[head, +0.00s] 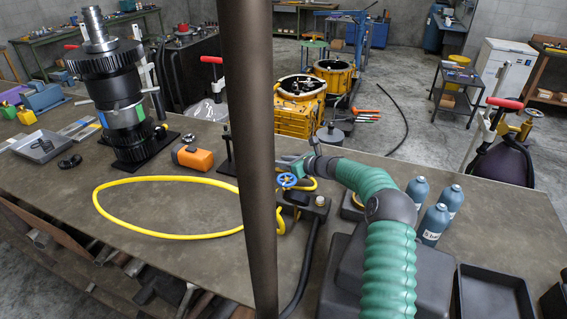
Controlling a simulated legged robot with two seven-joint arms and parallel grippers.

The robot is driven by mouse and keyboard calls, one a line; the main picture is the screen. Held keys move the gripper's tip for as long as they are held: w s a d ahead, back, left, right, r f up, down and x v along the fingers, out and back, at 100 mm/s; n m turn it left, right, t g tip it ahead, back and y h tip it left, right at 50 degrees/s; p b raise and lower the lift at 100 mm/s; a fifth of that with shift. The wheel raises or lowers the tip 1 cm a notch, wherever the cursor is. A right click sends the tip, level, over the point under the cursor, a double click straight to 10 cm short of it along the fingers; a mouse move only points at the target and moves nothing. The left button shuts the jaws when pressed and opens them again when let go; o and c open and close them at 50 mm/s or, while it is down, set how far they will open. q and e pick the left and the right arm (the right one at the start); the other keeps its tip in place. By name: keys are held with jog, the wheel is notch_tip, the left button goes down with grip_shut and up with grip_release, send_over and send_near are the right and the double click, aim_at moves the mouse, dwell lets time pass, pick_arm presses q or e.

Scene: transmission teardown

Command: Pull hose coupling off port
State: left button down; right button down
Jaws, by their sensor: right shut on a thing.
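A yellow hose (150,181) lies in a wide loop on the workbench. Its right part passes behind a dark upright bar and shows again beside a dark port block (314,207) with a blue handwheel (287,180). My right gripper (290,162) comes in from the right on a green-sleeved arm and is just above the handwheel, at the hose end. It is shut on what appears to be the hose coupling, which its fingers mostly hide. I cannot tell whether the coupling still touches the port. My left gripper is not in view.
The upright bar (252,100) crosses the view close to the camera and hides part of the bench. A tall dark gear assembly (120,100) and an orange block (192,158) stand left. Several blue bottles (434,222) and a black tray (494,292) are right. Bare bench (150,240) shows front left.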

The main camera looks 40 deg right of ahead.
jog(key=shift+s+d+f, duration=0.1)
dwell(0.8)
jog(key=shift+s+d, duration=0.3)
jog(key=shift+s, duration=0.3)
jog(key=shift+s+d, duration=0.3)
jog(key=shift+s, duration=0.25)
jog(key=shift+f, duration=0.1)
jog(key=c, duration=1.2)
grip_release()
jog(key=shift+s+d, duration=0.1)
jog(key=shift+d, duration=0.05)
jog(key=shift+o, duration=0.2)
jog(key=b+v, duration=0.1)
jog(key=v, duration=1.5)
jog(key=shift+s, duration=0.35)
